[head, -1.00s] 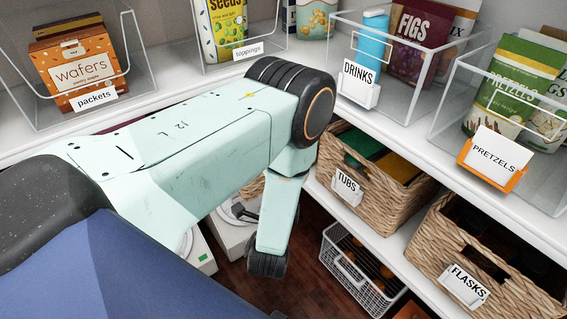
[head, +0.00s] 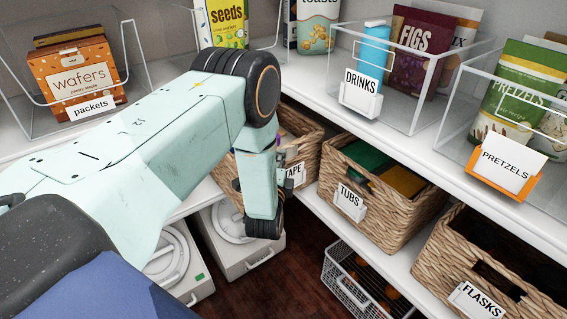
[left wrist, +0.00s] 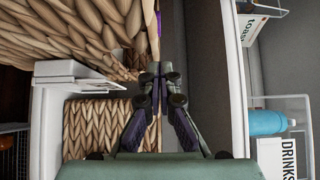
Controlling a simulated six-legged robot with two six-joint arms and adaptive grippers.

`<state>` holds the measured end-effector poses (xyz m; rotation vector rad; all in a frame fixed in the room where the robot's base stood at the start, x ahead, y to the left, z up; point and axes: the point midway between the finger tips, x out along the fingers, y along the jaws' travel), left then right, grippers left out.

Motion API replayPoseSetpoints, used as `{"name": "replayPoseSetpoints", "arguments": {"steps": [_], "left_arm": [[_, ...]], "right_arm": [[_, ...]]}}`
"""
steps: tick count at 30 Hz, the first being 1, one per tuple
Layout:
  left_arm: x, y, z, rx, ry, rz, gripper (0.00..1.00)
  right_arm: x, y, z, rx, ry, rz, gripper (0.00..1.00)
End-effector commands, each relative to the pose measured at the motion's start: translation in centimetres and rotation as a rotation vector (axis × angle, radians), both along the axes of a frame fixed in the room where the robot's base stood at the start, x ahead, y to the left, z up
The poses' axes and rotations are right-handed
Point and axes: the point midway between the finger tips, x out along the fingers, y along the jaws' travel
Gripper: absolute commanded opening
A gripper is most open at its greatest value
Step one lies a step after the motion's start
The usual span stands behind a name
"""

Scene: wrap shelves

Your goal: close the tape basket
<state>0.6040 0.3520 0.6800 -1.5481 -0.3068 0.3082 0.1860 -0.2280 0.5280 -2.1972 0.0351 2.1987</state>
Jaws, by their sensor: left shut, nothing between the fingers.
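The tape basket (head: 305,150) is a woven tan basket on the lower shelf, left of the tubs basket. Its white TAPE label (head: 294,174) is partly behind my left wrist. It appears to stick out past the shelf edge. Its weave fills the upper left of the left wrist view (left wrist: 75,30). My left gripper (left wrist: 157,75) is shut and empty, its fingertips close beside the basket's weave; I cannot tell if they touch. In the head view its fingers are mostly hidden by my arm. My right gripper is not in view.
The tubs basket (head: 405,220) and flasks basket (head: 455,262) stand to the right on the same shelf. The upper shelf holds clear bins, including the drinks bin (head: 405,105). A wire basket (head: 345,280) and white appliances (head: 240,250) are below, with bare floor between.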

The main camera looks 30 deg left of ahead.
Motion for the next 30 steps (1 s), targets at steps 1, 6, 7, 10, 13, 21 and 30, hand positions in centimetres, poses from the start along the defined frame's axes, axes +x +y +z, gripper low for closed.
{"name": "replayPoseSetpoints", "arguments": {"steps": [1,6,7,10,13,21,30], "left_arm": [[0.0,0.0,0.0,0.0,0.0,0.0,0.0],[0.0,0.0,0.0,0.0,0.0,0.001,0.0],[0.0,0.0,0.0,0.0,0.0,0.001,0.0],[0.1,0.3,0.0,-0.001,-0.001,0.002,0.0],[0.3,0.9,0.1,-0.001,-0.001,0.004,0.0],[1.7,4.4,0.1,0.0,-0.004,0.007,0.0],[3.8,9.7,0.0,0.001,-0.004,0.006,0.0]], "right_arm": [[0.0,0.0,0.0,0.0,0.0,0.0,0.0],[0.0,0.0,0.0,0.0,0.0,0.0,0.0],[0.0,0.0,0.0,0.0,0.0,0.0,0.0],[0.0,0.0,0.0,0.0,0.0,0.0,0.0],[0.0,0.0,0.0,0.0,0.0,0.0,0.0],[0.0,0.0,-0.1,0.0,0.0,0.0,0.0],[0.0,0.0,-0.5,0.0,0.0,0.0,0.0]]}}
